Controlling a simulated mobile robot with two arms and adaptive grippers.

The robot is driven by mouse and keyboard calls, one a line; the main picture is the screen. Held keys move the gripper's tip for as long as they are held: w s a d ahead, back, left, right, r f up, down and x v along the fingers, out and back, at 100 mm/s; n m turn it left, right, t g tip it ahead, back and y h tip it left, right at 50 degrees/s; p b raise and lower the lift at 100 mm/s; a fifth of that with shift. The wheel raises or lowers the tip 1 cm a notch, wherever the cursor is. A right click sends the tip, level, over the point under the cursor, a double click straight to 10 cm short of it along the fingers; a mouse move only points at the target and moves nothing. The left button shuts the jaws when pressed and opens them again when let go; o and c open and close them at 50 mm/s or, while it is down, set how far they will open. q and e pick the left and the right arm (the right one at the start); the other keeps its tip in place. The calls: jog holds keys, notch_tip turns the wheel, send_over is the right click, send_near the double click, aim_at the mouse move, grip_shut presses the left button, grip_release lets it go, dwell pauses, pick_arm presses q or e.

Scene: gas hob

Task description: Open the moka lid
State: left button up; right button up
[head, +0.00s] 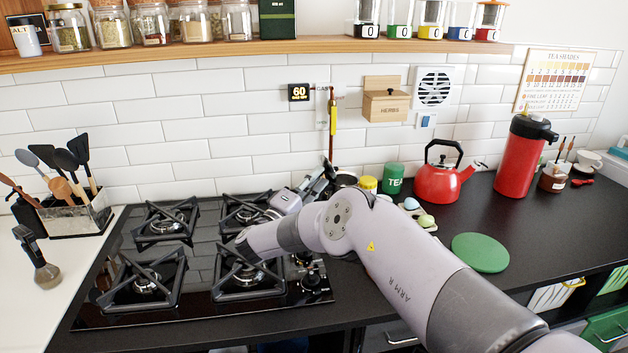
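My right arm reaches in from the lower right across the hob (200,314). My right gripper (323,178) is small and partly covered by its own wrist, above the hob's back right edge. I cannot tell whether its fingers are open or shut. I cannot make out the moka pot or its lid for sure; my arm covers part of the hob and the counter behind it. A dark round object (346,179) shows just right of the gripper, too small to identify. My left gripper is not in view.
A red kettle (437,184), a green tea tin (393,179) and a yellow tin (368,184) stand right of the gripper. A red flask (518,160) stands farther right. A green round mat (480,252) lies on the counter.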

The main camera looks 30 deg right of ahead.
jog(key=shift+o, duration=1.2)
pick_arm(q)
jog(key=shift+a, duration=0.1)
pick_arm(e)
jog(key=shift+a, duration=0.1)
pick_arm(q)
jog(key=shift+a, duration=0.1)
pick_arm(e)
jog(key=v, duration=1.2)
jog(key=shift+a, duration=0.1)
